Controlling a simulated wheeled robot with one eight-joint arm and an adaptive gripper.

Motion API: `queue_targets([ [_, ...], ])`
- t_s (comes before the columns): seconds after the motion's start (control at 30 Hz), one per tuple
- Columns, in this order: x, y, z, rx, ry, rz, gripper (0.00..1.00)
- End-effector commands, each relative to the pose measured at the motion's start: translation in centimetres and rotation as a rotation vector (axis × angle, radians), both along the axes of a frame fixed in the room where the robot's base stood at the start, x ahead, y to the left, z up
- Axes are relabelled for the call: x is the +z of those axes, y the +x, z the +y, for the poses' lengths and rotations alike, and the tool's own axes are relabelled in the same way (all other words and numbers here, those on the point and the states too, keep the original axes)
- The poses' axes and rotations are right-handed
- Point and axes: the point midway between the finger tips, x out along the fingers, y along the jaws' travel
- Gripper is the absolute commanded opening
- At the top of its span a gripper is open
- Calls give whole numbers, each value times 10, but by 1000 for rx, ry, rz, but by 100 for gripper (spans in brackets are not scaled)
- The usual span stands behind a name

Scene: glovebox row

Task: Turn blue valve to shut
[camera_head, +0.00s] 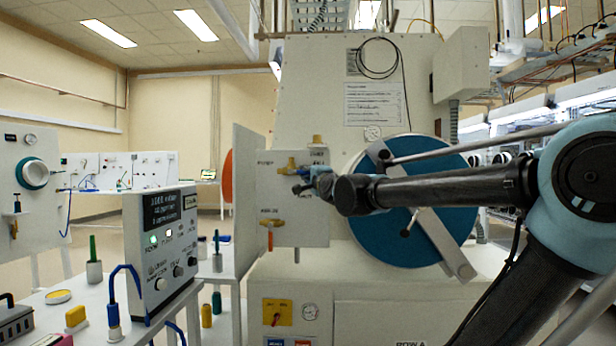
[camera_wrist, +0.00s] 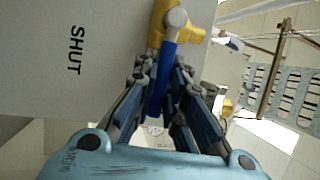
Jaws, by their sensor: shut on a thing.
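The blue valve has a yellow body and a straight blue lever (camera_wrist: 161,82), seen close up in the wrist view. Its lever lies between the fingers of my gripper (camera_wrist: 162,66), which is shut on it. The printed word SHUT (camera_wrist: 76,50) is on the pale panel beside the valve. In the head view, the valve's yellow body (camera_head: 288,168) shows on the small panel, and my gripper (camera_head: 308,187) reaches it from the right. The gripper hides the blue lever there.
Another yellow valve (camera_head: 270,222) with an orange-red handle is lower on the white panel (camera_head: 297,235). A large blue round door (camera_head: 400,225) with a diagonal bar stands behind my arm. A control box (camera_head: 165,250) and small items occupy the table at left.

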Motion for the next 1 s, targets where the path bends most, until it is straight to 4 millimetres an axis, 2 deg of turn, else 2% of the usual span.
queue_targets([
  [0.37,-16,-1,4,3,212,-5,0],
  [1.0,-46,-3,26,7,818,-25,0],
])
